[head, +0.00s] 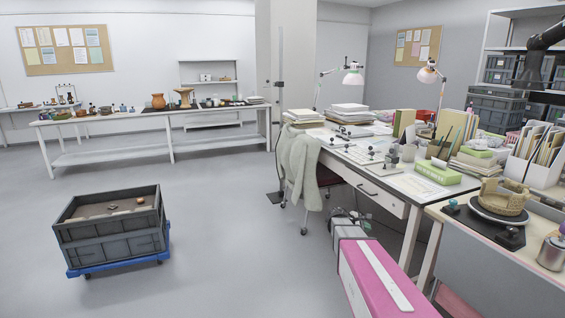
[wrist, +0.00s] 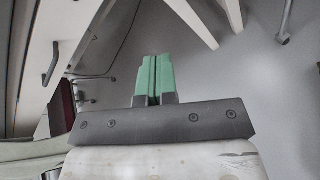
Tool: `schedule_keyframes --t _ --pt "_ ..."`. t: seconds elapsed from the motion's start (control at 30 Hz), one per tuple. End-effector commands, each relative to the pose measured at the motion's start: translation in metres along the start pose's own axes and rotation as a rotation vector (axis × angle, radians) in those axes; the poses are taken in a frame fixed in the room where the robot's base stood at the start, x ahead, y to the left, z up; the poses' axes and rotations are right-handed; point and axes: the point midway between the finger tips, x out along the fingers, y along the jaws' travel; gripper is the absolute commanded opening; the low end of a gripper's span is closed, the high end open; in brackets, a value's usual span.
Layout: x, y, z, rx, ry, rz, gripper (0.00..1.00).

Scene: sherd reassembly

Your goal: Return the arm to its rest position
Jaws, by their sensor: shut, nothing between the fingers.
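My gripper (wrist: 155,58) shows in the wrist view with its two green fingers pressed together. Nothing is held between them. Its dark mounting plate with bolts lies across the lower middle of the view. The fingers point toward open grey floor, beside the white desk front with its drawer handle (wrist: 50,64). I cannot make out the gripper's fingers in the head view.
The long desk (head: 394,207) with papers and lamps stands at the right, a jacket-draped chair (head: 301,160) before it. A partial woven-looking vessel (head: 502,196) sits on a turntable at far right. A grey crate (head: 110,243) on a blue dolly stands left; floor between is clear.

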Motion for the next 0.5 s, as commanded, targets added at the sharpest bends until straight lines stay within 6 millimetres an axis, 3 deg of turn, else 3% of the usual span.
schedule_keyframes --t 0.03,0.2,0.4,0.5 --pt "-0.013 -0.028 0.002 0.092 0.059 -0.055 0.0" --pt "-0.051 -0.098 -0.012 0.425 0.24 -0.292 0.0" --pt "-0.113 -0.17 -0.025 0.786 0.388 -0.634 0.0" --pt "-0.143 -0.197 -0.028 0.931 0.426 -0.804 0.0"
